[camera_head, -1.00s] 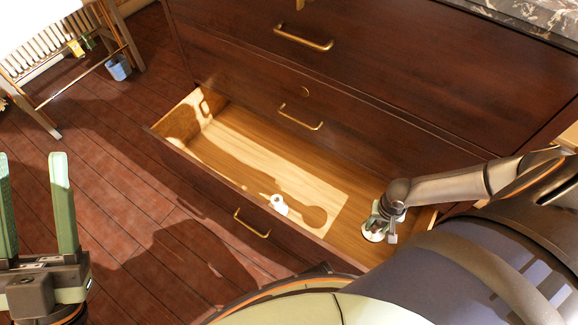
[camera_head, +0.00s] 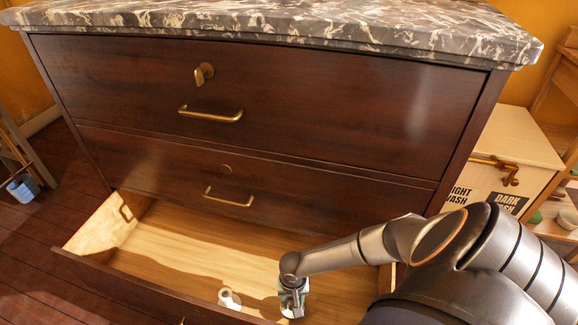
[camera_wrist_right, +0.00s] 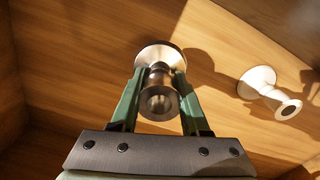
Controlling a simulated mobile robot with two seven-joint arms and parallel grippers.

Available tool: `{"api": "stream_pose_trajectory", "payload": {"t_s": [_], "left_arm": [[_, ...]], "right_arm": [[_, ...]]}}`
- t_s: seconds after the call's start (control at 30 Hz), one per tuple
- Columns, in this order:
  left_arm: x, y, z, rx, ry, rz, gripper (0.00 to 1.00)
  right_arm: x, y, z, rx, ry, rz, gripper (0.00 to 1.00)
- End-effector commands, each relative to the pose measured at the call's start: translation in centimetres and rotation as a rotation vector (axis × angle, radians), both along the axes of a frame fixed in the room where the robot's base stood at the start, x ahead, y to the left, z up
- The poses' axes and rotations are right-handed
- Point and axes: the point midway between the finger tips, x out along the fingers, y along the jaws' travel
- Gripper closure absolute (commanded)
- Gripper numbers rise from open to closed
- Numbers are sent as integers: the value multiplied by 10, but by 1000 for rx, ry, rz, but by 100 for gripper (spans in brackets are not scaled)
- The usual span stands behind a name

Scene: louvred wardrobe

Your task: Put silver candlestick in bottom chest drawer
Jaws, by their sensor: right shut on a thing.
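The silver candlestick (camera_wrist_right: 158,80) sits between the green fingers of my right gripper (camera_wrist_right: 158,103) in the right wrist view. Its round base is towards the wooden drawer floor; I cannot tell whether it touches. In the head view my right gripper (camera_head: 291,303) reaches down into the open bottom chest drawer (camera_head: 185,245), and it mostly hides the candlestick there. The drawer is pulled out, below two shut drawers. My left gripper is out of view.
A white candlestick-shaped object (camera_head: 229,298) is in the drawer, left of my right gripper; it also shows in the right wrist view (camera_wrist_right: 262,84). The drawer's left part is clear. The chest's marble top (camera_head: 290,22) overhangs above. A laundry-labelled cabinet (camera_head: 505,165) stands right.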

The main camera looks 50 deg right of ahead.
Motion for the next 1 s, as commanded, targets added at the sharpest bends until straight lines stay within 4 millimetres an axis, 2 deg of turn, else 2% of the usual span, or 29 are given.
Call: {"api": "stream_pose_trajectory", "payload": {"t_s": [0.17, 0.33, 0.77, 0.8, 1.0], "left_arm": [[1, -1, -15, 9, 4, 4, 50], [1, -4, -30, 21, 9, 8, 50], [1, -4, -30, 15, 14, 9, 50], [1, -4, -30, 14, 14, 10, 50], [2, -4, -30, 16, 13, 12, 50]], "right_arm": [[9, 9, -17, 2, -1, 0, 100], [8, 7, -40, 0, 1, 0, 100], [8, 6, -44, 0, 0, 0, 100], [7, 6, -44, 0, 1, 0, 50], [7, 6, -44, 0, 1, 0, 27]]}}
